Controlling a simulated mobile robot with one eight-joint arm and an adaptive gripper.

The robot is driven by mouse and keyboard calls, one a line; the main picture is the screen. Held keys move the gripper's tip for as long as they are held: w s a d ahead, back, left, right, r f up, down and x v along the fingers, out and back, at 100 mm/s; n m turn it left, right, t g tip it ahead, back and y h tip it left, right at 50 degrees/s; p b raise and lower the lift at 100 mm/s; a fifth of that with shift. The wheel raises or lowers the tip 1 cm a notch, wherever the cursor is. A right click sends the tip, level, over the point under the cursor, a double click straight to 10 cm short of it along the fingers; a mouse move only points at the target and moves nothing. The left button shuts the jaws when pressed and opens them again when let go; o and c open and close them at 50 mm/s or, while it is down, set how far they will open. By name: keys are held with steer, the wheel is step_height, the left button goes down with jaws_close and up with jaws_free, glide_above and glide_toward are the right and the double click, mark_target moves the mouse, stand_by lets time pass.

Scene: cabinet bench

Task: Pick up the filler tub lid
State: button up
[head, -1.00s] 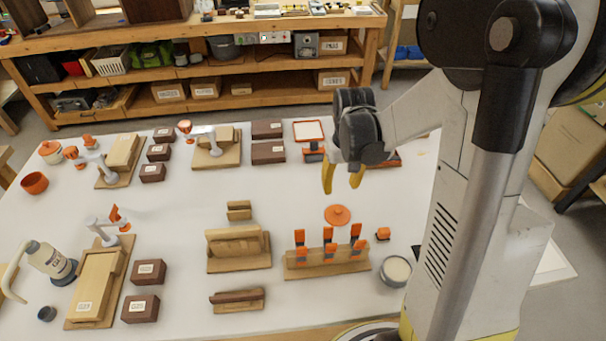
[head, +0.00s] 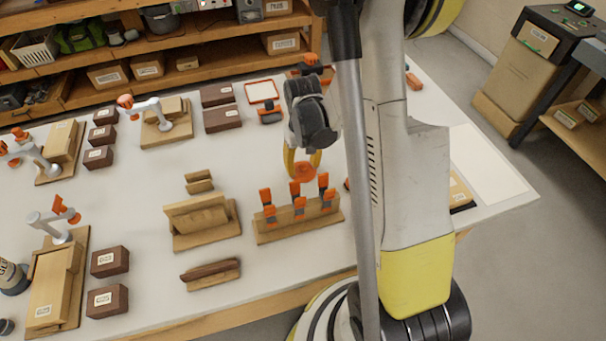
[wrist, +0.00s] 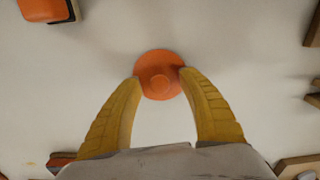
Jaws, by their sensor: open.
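The filler tub lid is an orange round disc with a raised centre knob. In the wrist view the lid (wrist: 160,75) lies on the white table between and just beyond my two yellow fingertips. In the head view the lid (head: 304,171) shows partly behind my gripper (head: 302,165), whose fingers point down around it. In the wrist view my gripper (wrist: 159,76) is open, with a fingertip close to either side of the lid. I cannot tell whether the fingertips touch it. The tub is not clearly seen now in the head view.
A wooden rack (head: 298,219) with several orange-and-black clamps stands just in front of the lid. A wooden holder (head: 202,218) is to its left. A white tray with an orange rim (head: 262,91) lies behind. Bare white table (head: 150,170) lies to the left.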

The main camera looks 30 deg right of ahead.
steer(key=c, duration=1)
steer(key=shift+r, duration=0.1)
